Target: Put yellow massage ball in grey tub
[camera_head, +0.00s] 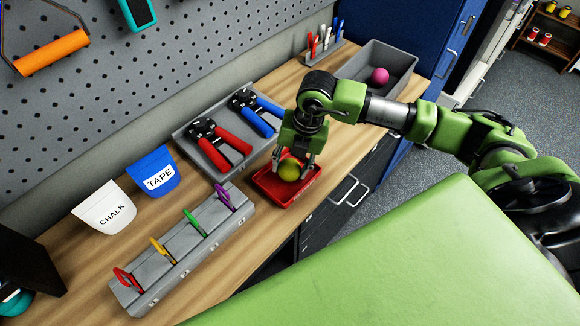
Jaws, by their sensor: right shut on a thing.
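The yellow massage ball (290,170) is at the red tray (271,188) near the front edge of the wooden counter. My right gripper (294,164) reaches down from above and is shut on the yellow ball, with a finger on each side. I cannot tell whether the ball touches the tray's floor. The grey tub (407,58) stands at the far right end of the counter, with a pink ball (380,76) inside it. My left gripper is not in view.
A grey tray with red-handled (230,141) and blue-handled (262,122) hand grips lies behind the red tray. A grey rack (183,250) with coloured clips stands left of it. A pen holder (322,50) is beside the tub. A green padded surface (430,260) fills the foreground.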

